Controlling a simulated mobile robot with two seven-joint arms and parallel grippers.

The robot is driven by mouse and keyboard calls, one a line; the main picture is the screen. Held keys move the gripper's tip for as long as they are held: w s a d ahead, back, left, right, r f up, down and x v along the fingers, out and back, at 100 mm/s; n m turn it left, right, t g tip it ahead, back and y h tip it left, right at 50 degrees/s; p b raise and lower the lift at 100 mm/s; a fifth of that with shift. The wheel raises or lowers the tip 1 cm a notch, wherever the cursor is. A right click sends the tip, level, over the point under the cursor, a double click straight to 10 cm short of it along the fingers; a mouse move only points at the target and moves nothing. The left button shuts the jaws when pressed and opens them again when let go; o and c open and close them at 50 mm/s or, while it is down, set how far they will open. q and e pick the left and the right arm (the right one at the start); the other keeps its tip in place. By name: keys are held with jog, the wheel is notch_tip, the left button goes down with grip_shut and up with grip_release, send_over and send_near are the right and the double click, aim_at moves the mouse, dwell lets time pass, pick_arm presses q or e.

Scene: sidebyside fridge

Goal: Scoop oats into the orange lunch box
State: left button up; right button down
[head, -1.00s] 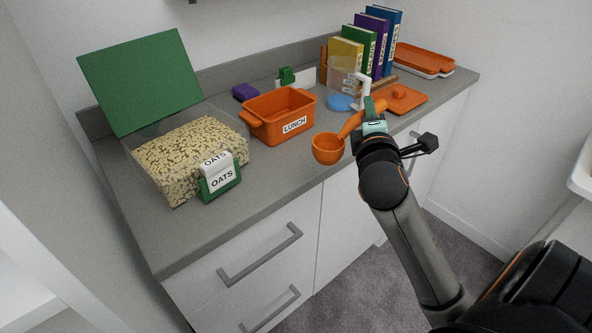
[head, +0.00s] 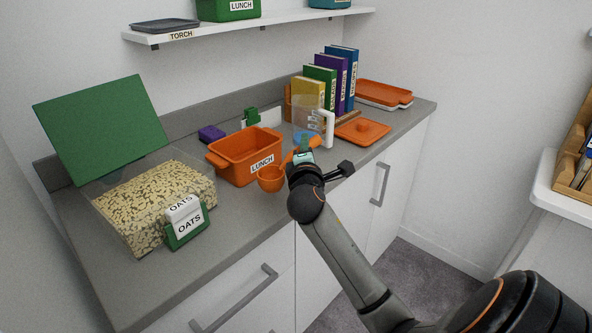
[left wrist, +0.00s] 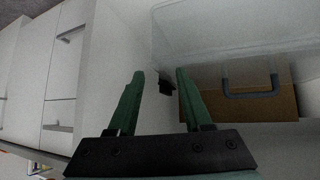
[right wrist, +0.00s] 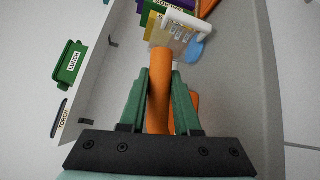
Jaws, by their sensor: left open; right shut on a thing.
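The orange lunch box (head: 240,165) stands on the grey counter, its top open, with a LUNCH label on its front. The clear oats box (head: 140,215) stands left of it, full of oats, its green lid (head: 103,127) raised. My right gripper (head: 302,160) is shut on the handle of an orange scoop (head: 270,180); the handle also shows between the fingers in the right wrist view (right wrist: 159,90). The scoop's cup is just in front of the lunch box's right end; its contents cannot be made out. My left gripper (left wrist: 155,85) is open and empty, away from the counter.
An OATS label holder (head: 186,225) stands before the oats box. A clear jug (head: 312,120) with a white handle, several upright books (head: 325,80) and an orange lid (head: 362,131) are at the right. A wall shelf (head: 250,24) hangs above the counter.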

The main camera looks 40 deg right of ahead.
jog(key=w+f, duration=0.1)
jog(key=f, duration=0.1)
jog(key=w+f, duration=0.1)
jog(key=f, duration=0.1)
jog(key=w+f, duration=0.1)
jog(key=f, duration=0.2)
jog(key=shift+w+d+b, duration=0.15)
jog(key=shift+w+b, duration=0.1)
jog(key=shift+b, duration=0.15)
pick_arm(q)
jog(key=shift+w+d, duration=0.5)
jog(key=shift+d, duration=0.05)
pick_arm(e)
jog(key=shift+f, duration=0.15)
jog(key=c, duration=0.6)
grip_release()
pick_arm(q)
jog(key=shift+f, duration=0.15)
